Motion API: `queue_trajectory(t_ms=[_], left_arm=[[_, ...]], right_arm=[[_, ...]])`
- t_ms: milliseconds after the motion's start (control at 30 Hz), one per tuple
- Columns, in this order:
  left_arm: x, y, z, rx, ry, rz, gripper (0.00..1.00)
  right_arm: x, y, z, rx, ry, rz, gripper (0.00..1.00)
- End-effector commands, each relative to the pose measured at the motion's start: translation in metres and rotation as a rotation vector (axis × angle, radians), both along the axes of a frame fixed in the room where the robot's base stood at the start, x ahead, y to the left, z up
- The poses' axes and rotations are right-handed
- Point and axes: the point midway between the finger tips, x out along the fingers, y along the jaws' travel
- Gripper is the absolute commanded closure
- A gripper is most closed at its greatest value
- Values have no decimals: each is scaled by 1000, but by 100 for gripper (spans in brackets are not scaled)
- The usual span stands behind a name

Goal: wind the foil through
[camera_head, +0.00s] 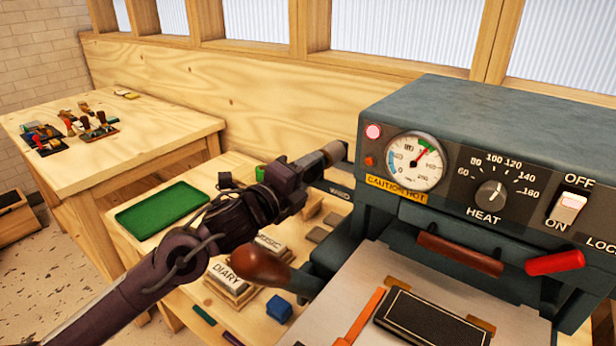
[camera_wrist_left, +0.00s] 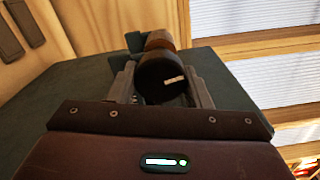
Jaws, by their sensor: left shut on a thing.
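The teal foil machine (camera_head: 480,120) stands at the right in the head view. My left gripper (camera_head: 318,166) is at the upper left side of its head. It is shut on a dark round knob (camera_wrist_left: 160,82) with a white mark, seen between the fingers in the left wrist view (camera_wrist_left: 162,92). A brown cylindrical part (camera_wrist_left: 158,40) shows just beyond the knob. The foil strip itself cannot be made out. My right gripper is not in view.
A dial gauge (camera_head: 414,161), heat knob (camera_head: 491,194) and power switch (camera_head: 568,207) are on the front. A wooden-ended lever (camera_head: 262,265) sticks out below my left arm. A green tray (camera_head: 161,207) and type blocks (camera_head: 232,279) lie on the bench at left.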

Motion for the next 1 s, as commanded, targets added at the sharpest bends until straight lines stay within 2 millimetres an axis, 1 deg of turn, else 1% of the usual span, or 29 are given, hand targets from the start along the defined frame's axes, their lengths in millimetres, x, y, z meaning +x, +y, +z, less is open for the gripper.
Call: queue_trajectory(t_ms=[400, 433, 567, 600, 867, 1000], left_arm=[[1, 1, -1, 7, -2, 4, 78], [1, 1, -1, 7, -2, 4, 53], [1, 1, 0, 7, -3, 2, 36], [1, 1, 0, 7, -3, 2, 34], [-1, 1, 0, 5, -3, 1, 34], [-10, 9, -2, 7, -4, 2, 34]], right_arm=[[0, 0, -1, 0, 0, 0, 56], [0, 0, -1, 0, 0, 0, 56], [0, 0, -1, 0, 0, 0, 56], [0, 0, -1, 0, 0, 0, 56], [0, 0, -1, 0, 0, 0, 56], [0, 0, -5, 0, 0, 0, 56]])
